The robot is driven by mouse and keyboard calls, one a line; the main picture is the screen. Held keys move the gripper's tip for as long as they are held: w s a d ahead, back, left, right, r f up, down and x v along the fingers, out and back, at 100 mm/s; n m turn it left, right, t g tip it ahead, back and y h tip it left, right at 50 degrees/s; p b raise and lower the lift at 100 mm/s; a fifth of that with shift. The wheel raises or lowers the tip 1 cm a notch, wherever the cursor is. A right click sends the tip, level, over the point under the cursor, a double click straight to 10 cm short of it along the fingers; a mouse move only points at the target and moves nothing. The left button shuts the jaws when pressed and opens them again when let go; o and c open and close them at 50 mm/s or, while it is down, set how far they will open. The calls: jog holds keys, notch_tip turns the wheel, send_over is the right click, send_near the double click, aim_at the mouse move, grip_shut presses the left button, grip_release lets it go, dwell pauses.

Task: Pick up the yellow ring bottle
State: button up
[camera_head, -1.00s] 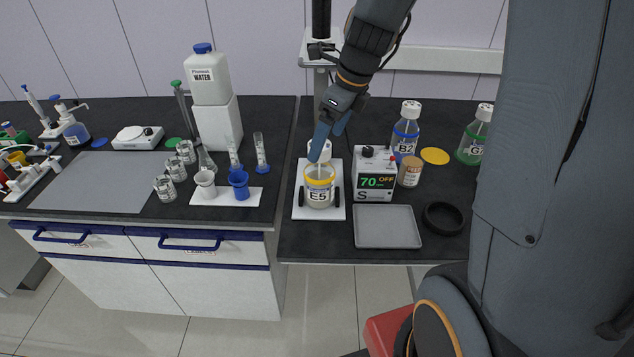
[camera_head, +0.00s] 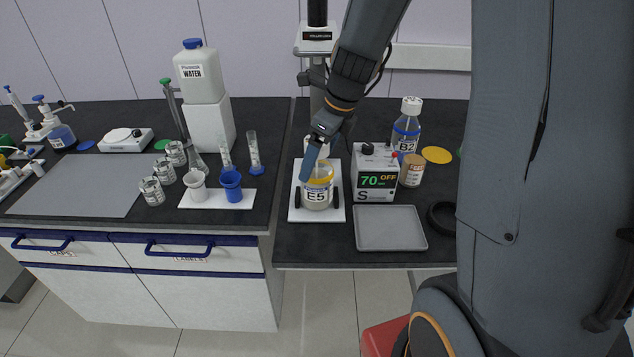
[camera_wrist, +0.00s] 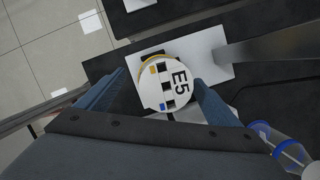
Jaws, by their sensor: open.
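The yellow ring bottle (camera_head: 318,192) stands upright on a white plate (camera_head: 301,209), labelled E5, with a yellow band near its shoulder. My gripper (camera_head: 312,165) reaches down over it from above, and a blue finger covers part of its neck and cap. In the wrist view the round white cap (camera_wrist: 176,82), marked E5, lies between the two blue fingers of my gripper (camera_wrist: 162,92). The fingers are open, with visible space on the left of the cap and little on the right. The bottle's lower body is hidden below the cap in that view.
Close right of the bottle stands a box (camera_head: 376,174) reading 70 OFF. A brown-labelled jar (camera_head: 412,171) and a blue-ring bottle (camera_head: 406,131) stand beyond it. A grey tray (camera_head: 390,229) lies in front. Dark posts flank the bottle on the plate.

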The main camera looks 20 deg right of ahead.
jog(key=shift+w+p+x, duration=0.2)
jog(key=shift+p+x, duration=0.05)
jog(key=shift+x, duration=0.95)
jog(key=shift+w+p+x, duration=0.15)
jog(key=shift+p+x, duration=0.05)
jog(key=shift+x, duration=1)
jog(key=shift+r, duration=0.15)
jog(key=c, duration=1.6)
jog(key=shift+c, duration=0.5)
jog(key=shift+r, duration=0.1)
